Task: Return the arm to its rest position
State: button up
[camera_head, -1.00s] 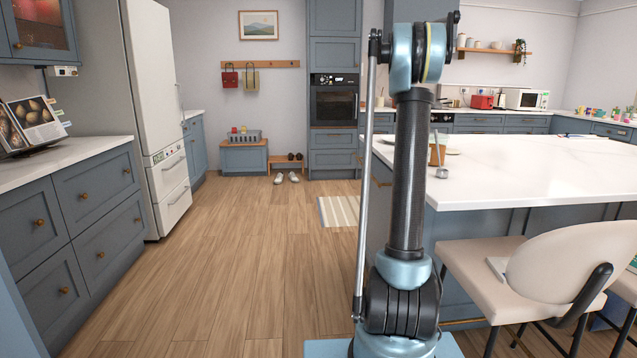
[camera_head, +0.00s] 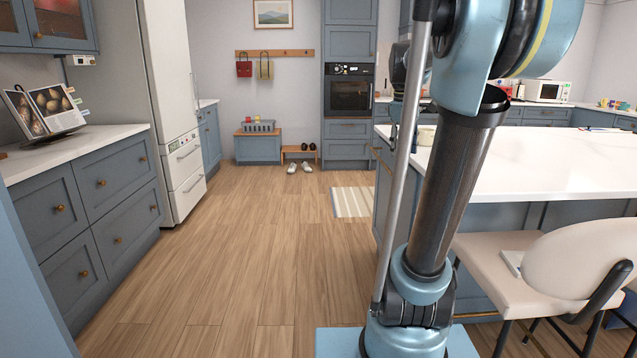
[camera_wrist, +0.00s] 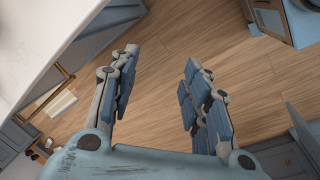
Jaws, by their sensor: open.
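My gripper (camera_wrist: 160,85) shows in the wrist view with its two blue-padded fingers spread apart. Nothing is between the fingers, and wooden floor shows beyond them. My arm (camera_head: 455,190) stands in the right half of the head view, its lower link leaning to the right and its upper joint large and close at the top. The gripper cannot be made out in the head view.
A white-topped island (camera_head: 560,160) stands to the right, with a cream chair (camera_head: 585,265) in front of it. Drawers (camera_head: 95,215) and a white fridge (camera_head: 170,90) line the left. The wooden floor (camera_head: 235,255) between is clear. An oven (camera_head: 348,92) stands at the back.

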jog(key=s+a+f+m, duration=0.3)
jog(key=s+f+m, duration=0.1)
jog(key=s+f, duration=0.7)
jog(key=s+a+f+m+y, duration=0.1)
jog(key=s+a+f+m, duration=0.3)
jog(key=s+f, duration=0.8)
jog(key=shift+s+a+f+t, duration=0.25)
jog(key=shift+f+t, duration=0.15)
jog(key=shift+f, duration=0.5)
jog(key=shift+w+f, duration=0.2)
jog(key=shift+w, duration=0.3)
